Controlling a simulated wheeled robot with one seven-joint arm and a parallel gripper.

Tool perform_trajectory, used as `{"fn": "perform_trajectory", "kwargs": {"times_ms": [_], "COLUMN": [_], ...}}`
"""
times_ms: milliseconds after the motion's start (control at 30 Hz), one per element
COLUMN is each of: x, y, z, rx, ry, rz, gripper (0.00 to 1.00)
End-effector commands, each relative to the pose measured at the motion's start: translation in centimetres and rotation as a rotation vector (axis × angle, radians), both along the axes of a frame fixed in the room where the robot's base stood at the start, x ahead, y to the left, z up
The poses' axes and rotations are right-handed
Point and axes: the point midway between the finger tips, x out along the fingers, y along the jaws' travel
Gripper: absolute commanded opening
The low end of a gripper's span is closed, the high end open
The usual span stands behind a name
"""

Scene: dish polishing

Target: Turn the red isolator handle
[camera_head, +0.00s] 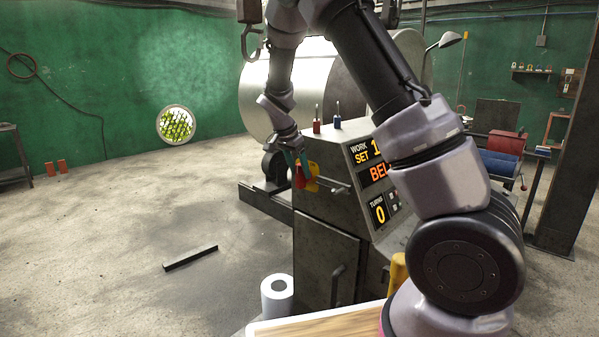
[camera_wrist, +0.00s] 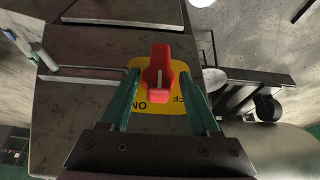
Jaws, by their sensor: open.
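The red isolator handle (camera_wrist: 158,74) sits on a yellow plate (camera_wrist: 148,104) marked "ON" and with partly hidden letters that look like "OFF". My gripper (camera_wrist: 160,80) is open, with one green finger on each side of the handle and a visible gap to both. In the head view the handle (camera_head: 299,178) is on the left face of the grey machine cabinet (camera_head: 325,225), with my gripper (camera_head: 296,164) at it. Whether the fingertips touch the plate I cannot tell.
The cabinet's display panel (camera_head: 376,175) reads "WORK SET" and "TURNS 0". A red and a blue screwdriver-like tool (camera_head: 337,121) stand on top. A large metal drum (camera_head: 310,85) is behind. A white roll (camera_head: 277,296) stands near the wooden board (camera_head: 330,325). The floor at left is mostly clear.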

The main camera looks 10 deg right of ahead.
Motion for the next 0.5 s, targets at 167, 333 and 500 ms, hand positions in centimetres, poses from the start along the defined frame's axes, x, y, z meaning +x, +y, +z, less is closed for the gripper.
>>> {"fn": "perform_trajectory", "kwargs": {"times_ms": [167, 333, 500], "x": [0.18, 0.21, 0.20], "y": [-0.27, -0.28, -0.28], "z": [-0.85, -0.89, -0.87], "rx": [0.000, 0.000, 0.000], "ry": [0.000, 0.000, 0.000], "rz": [0.001, 0.001, 0.001], "gripper": [0.62, 0.62, 0.24]}}
